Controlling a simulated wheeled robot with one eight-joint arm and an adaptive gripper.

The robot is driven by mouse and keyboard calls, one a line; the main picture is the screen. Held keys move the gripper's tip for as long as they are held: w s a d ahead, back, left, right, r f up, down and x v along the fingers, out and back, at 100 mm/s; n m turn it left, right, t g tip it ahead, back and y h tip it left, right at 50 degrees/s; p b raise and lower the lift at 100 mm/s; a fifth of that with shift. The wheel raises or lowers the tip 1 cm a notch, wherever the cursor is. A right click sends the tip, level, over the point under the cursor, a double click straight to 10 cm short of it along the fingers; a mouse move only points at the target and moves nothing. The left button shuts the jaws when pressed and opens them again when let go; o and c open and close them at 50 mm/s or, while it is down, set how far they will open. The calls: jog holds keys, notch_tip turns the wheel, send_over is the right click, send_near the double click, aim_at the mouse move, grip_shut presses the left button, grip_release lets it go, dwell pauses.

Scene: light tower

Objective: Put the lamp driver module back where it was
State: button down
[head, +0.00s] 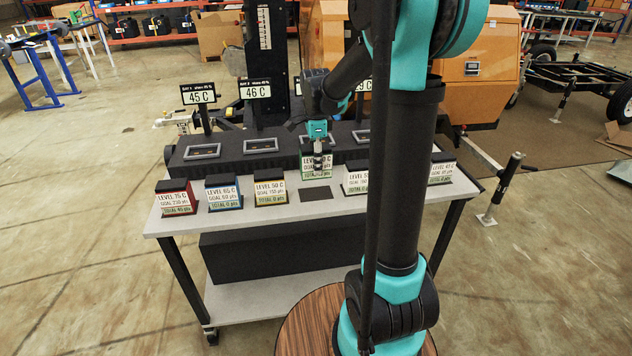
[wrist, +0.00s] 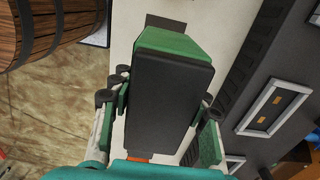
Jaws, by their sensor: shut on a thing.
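My gripper (head: 318,142) is shut on a green module with a black top (head: 317,166), whose front label reads "LEVEL" and "TOTAL". It holds the module upright at the front edge of the long black riser, behind an empty dark pad (head: 316,195) on the grey table. In the wrist view the module (wrist: 168,85) fills the middle between my fingers (wrist: 160,130); a dark patch (wrist: 165,21) shows beyond its far end. The head view does not clearly show whether the module's bottom touches anything.
Red (head: 176,197), blue (head: 223,192) and yellow (head: 270,187) modules stand left of the pad on the grey table (head: 240,220). A white-labelled module (head: 356,179) stands right of it. The black riser (head: 232,160) has framed recesses (head: 262,145) and temperature signs (head: 255,90).

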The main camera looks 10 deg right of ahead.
jog(key=shift+f, duration=3.8)
jog(key=c, duration=0.8)
grip_release()
jog(key=shift+f, duration=0.15)
notch_tip(320, 180, up, 12)
jog(key=shift+r, duration=0.1)
jog(key=shift+s+d+n, duration=0.1)
jog(key=shift+s+n, duration=0.2)
jog(key=shift+s, duration=0.05)
jog(key=s+d+f+n+t, duration=0.1)
jog(key=s+f+n, duration=0.3)
jog(key=s, duration=0.3)
jog(key=s+d+f+n+t, duration=0.1)
jog(key=s+f+n, duration=0.3)
jog(key=s+n, duration=0.3)
jog(key=s+d+f+n+t, duration=0.1)
jog(key=s+f+n+t, duration=0.1)
jog(key=s+f+n, duration=0.2)
jog(key=shift+s+d+f+n, duration=0.1)
jog(key=shift+s+d+n, duration=0.05)
jog(key=shift+s+n, duration=0.35)
jog(key=shift+s+d+f+n, duration=0.15)
jog(key=shift+s+n, duration=0.15)
jog(key=shift+s, duration=0.25)
jog(key=shift+s+d+f+n, duration=0.1)
jog(key=shift+s+n, duration=0.3)
jog(key=shift+s, duration=0.15)
